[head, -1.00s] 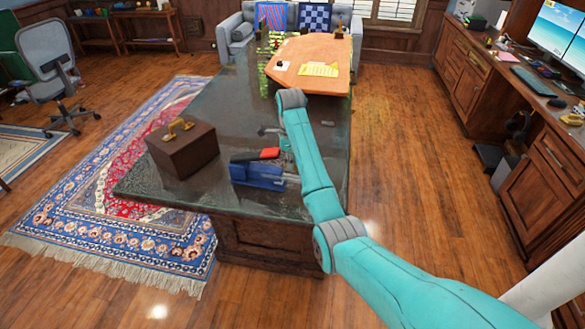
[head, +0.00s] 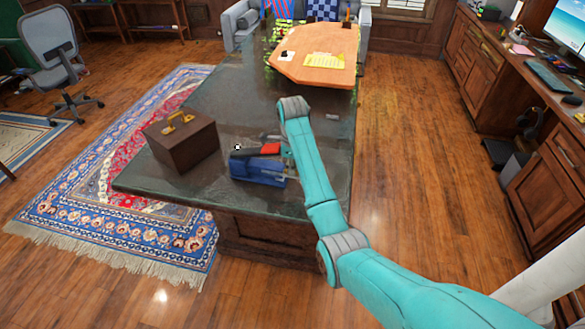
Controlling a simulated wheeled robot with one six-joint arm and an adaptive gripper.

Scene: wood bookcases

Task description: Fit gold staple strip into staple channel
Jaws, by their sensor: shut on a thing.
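The blue stapler (head: 258,172) rests on the near end of the dark desk. A black and red piece (head: 268,149) lies along its top or just behind it; I cannot tell which. The staple channel is too small to make out. My gripper (head: 287,153) is at the right end of the stapler, low over the desk and mostly hidden by my teal arm. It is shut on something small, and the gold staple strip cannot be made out. I cannot tell whether it touches the channel.
A brown box with a gold handle (head: 183,145) stands left of the stapler. A small grey item (head: 332,117) lies on the desk right of my arm. An orange board with papers (head: 316,58) covers the far end. The desk's middle (head: 235,95) is clear.

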